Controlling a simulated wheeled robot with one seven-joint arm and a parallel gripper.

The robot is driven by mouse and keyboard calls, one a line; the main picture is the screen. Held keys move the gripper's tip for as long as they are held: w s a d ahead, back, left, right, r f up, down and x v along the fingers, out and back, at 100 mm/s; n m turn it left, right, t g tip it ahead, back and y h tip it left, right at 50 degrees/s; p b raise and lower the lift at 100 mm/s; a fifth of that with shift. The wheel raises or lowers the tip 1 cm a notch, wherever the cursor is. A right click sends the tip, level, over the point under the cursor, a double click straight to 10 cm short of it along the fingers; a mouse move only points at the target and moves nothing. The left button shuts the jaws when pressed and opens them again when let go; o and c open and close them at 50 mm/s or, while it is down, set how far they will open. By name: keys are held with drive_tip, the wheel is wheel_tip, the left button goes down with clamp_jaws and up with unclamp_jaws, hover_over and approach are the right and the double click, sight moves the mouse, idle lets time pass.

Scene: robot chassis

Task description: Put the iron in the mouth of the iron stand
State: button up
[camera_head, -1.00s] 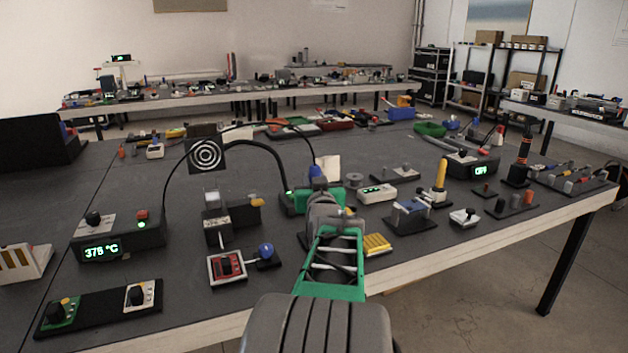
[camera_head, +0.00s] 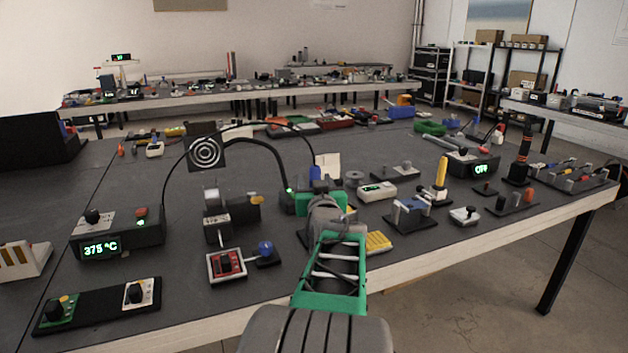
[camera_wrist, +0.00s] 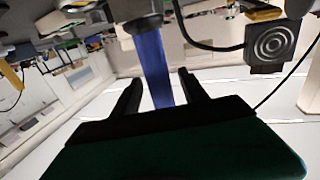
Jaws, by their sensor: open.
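My gripper (camera_wrist: 159,77) is open in the wrist view, with its two black fingers spread. The blue handle (camera_wrist: 152,55), apparently the iron's, runs between or just beyond the fingers; contact cannot be told. In the head view the blue handle (camera_head: 315,174) rises just behind my gripper (camera_head: 317,189), near the table's front middle. A black cable arches from the heating station (camera_head: 118,240), reading 375 °C, to behind my gripper. The iron's tip is hidden. I cannot clearly make out the iron stand or its mouth; my gripper covers that area.
A square panel with white rings (camera_head: 205,153) stands left of my gripper, also in the wrist view (camera_wrist: 272,45). Bare tabletop lies at the left middle.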

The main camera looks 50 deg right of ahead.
drive_tip(key=v, duration=0.6)
drive_tip(key=shift+s, duration=0.15)
drive_tip(key=shift+a+r, duration=0.15)
drive_tip(key=shift+r, duration=0.05)
wheel_tip(320, 180, up, 10)
drive_tip(key=p, duration=0.4)
drive_tip(key=shift+f, duration=0.1)
